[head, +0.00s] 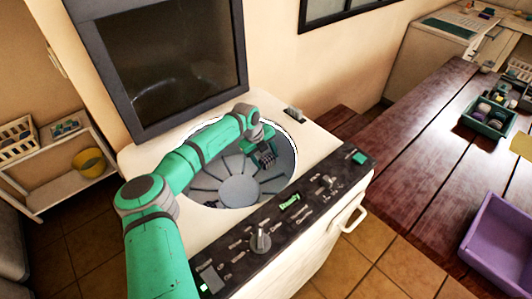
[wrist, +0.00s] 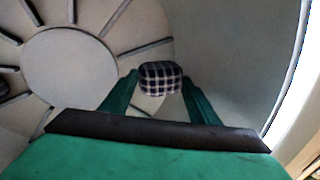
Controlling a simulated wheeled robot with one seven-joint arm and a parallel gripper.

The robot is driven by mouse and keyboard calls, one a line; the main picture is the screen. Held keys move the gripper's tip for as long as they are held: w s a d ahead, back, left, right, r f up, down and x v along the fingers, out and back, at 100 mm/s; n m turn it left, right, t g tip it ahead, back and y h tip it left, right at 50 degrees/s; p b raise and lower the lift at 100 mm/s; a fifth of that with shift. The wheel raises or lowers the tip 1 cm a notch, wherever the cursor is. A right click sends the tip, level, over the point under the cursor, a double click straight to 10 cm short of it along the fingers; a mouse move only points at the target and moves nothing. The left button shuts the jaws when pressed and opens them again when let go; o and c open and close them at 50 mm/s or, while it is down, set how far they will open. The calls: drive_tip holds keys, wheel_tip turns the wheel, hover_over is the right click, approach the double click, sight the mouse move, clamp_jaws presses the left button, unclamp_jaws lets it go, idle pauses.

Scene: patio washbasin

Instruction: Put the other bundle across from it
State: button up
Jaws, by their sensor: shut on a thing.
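A dark blue and white checked cloth bundle (wrist: 160,77) sits between the fingertips of my gripper (wrist: 160,88) in the wrist view. My gripper is shut on it. In the head view my gripper (head: 265,158) reaches into the round grey drum (head: 239,190) of the washing machine (head: 150,160), near its back right wall. The bundle shows there as a small dark checked patch (head: 267,160). The drum floor has a round hub and radial ribs, which also show in the wrist view (wrist: 70,70). A small dark patch lies by the drum's left wall; I cannot tell whether it is another bundle.
The raised lid (head: 165,60) stands behind the drum. A dark control panel (head: 290,215) runs along the front. A wooden table at right holds a purple bin (head: 500,245) and a green crate (head: 488,117). A white shelf (head: 75,165) stands at left.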

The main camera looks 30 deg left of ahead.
drive_tip(key=shift+f, duration=2.3)
drive_tip(key=o, duration=1.3)
drive_tip(key=v, duration=1)
drive_tip(key=shift+s+a+r, duration=0.1)
drive_tip(key=shift+r, duration=0.25)
